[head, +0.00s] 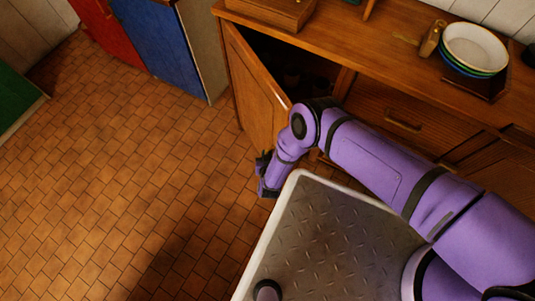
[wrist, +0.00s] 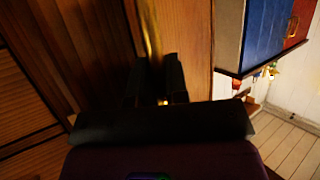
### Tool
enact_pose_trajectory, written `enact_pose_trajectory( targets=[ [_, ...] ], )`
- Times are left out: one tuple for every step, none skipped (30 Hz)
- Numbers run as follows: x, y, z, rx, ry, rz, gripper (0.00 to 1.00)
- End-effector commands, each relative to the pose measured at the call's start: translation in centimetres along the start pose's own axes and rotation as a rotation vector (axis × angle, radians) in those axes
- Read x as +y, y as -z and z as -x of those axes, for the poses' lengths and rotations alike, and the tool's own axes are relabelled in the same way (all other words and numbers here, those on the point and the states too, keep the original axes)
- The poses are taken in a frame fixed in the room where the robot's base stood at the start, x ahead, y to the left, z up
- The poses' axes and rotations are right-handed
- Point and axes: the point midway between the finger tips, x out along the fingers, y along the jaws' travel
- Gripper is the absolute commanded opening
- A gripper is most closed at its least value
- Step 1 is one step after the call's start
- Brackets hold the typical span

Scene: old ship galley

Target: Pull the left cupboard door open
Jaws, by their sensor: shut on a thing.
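The left cupboard door (head: 256,88) is a brown wooden panel in the counter's left end. It stands partly open, swung out from its left side, with a dark gap between it and the cabinet. My gripper (head: 266,178) is low at the door's free side, in front of the cabinet. In the wrist view my gripper (wrist: 157,90) is shut on a brass bar handle (wrist: 150,30), which runs upright along the door's wood (wrist: 186,45). The handle's lower end is hidden between the dark fingers. In the head view the handle is hidden.
The wooden counter (head: 385,47) carries stacked bowls (head: 474,47) and a wooden box (head: 270,10). Dark shapes show inside the cupboard (head: 300,68). A blue cabinet (head: 165,40) and a red one (head: 105,30) stand to the left. The tiled floor (head: 130,170) is clear left of the door.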

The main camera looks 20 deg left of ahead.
Motion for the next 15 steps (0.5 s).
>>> enact_pose_trajectory(
  targets=[
    [0.0, 0.0, 0.0, -0.001, 0.001, 0.000, 0.19],
    [0.0, 0.0, 0.0, -0.001, 0.001, 0.001, 0.24],
    [0.0, 0.0, 0.0, -0.001, 0.001, 0.000, 0.24],
    [0.0, 0.0, 0.0, -0.001, 0.001, 0.000, 0.24],
    [0.0, 0.0, 0.0, -0.001, 0.001, 0.000, 0.24],
    [0.0, 0.0, 0.0, -0.001, 0.001, 0.000, 0.24],
    [0.0, 0.0, 0.0, 0.000, 0.001, 0.000, 0.24],
    [0.0, 0.0, 0.0, 0.000, 0.000, 0.000, 0.24],
    [0.0, 0.0, 0.0, 0.000, 0.001, 0.000, 0.24],
    [0.0, 0.0, 0.0, 0.000, 0.001, 0.000, 0.24],
    [0.0, 0.0, 0.1, 0.000, 0.001, 0.000, 0.24],
    [0.0, 0.0, 0.3, 0.000, 0.001, 0.000, 0.24],
    [0.0, 0.0, 0.5, 0.000, 0.001, 0.001, 0.24],
    [0.0, 0.0, 0.8, -0.001, 0.001, 0.001, 0.24],
    [-0.1, 0.0, 1.3, -0.002, 0.002, 0.001, 0.24]
  ],
)
